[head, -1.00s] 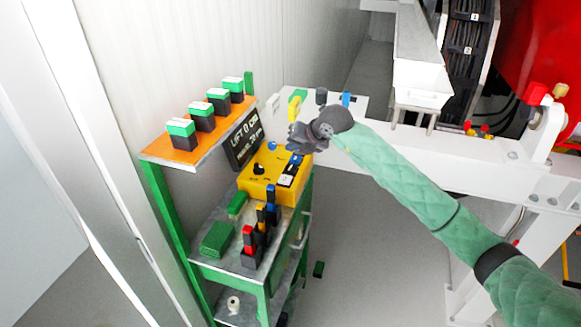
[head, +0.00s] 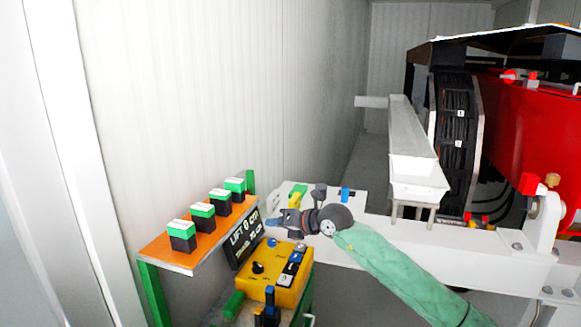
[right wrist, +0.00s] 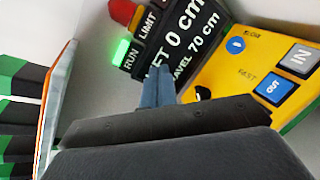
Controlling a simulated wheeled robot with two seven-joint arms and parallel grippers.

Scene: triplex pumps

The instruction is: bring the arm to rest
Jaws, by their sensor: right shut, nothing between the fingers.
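My right arm, in a green quilted sleeve, comes in from the lower right in the head view. Its gripper (head: 278,222) is shut and empty, pointing left near the dark display (head: 245,238) and above the yellow control box (head: 272,275). In the right wrist view its blue-grey closed fingers (right wrist: 158,90) lie in front of the display (right wrist: 180,40), which reads 0 cm and travel 70 cm. The RUN lamp (right wrist: 122,50) is lit green. The yellow box (right wrist: 262,70) shows IN and OUT buttons. My left gripper is not in view.
An orange shelf (head: 165,257) with several green-and-black blocks stands left of the gripper, against the pale wall (head: 210,100). A white beam (head: 460,237) runs behind the arm. A white trough (head: 418,172) and red machine (head: 530,130) stand right.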

